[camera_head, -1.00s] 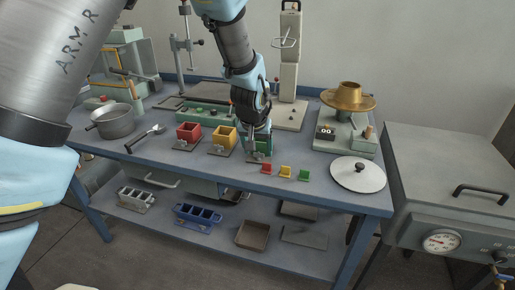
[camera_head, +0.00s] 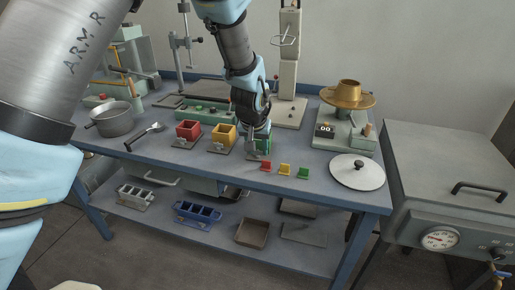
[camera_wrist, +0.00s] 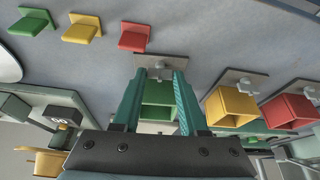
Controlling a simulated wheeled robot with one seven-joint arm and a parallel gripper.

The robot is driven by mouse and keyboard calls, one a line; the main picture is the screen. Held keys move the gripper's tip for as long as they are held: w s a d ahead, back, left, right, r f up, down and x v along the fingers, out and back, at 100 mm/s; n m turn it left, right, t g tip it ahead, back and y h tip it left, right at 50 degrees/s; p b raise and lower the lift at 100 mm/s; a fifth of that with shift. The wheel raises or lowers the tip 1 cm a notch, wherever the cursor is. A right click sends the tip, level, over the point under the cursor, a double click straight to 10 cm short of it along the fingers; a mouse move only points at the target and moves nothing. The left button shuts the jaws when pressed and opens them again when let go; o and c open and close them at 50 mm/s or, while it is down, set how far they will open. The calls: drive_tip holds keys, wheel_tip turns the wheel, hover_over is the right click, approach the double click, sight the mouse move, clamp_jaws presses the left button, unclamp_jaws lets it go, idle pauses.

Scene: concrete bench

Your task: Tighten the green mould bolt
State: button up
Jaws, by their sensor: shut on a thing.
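The green mould (camera_head: 265,143) is an open box on a grey base plate near the front of the bench, partly hidden by my gripper in the head view. In the wrist view the green mould (camera_wrist: 158,96) shows between my two teal fingers. Its bolt (camera_wrist: 159,71), a small pale wing-shaped piece, sits at the mould's front side between the fingertips. My gripper (camera_wrist: 160,76) points down over the mould and is shut on the bolt. Whether both fingertips touch it evenly is hard to see.
Yellow mould (camera_head: 223,137) and red mould (camera_head: 188,132) stand left of the green one. Small red (camera_head: 266,165), yellow (camera_head: 285,169) and green (camera_head: 303,172) pieces lie in front, to the right. A round white lid (camera_head: 358,173) lies farther right. A pan (camera_head: 114,119) and scoop (camera_head: 146,136) are left.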

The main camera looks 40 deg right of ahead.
clamp_jaws()
drive_tip(key=shift+w+a+m+g+b, duration=0.1)
drive_tip(key=shift+w+m+g+b, duration=0.15)
drive_tip(key=shift+m, duration=0.45)
drive_tip(key=shift+m+g+h, duration=0.3)
drive_tip(key=shift+m+g, duration=0.25)
drive_tip(key=shift+m, duration=0.95)
drive_tip(key=shift+s, duration=0.1)
drive_tip(key=o, duration=1.1)
unclamp_jaws()
drive_tip(key=shift+c, duration=0.2)
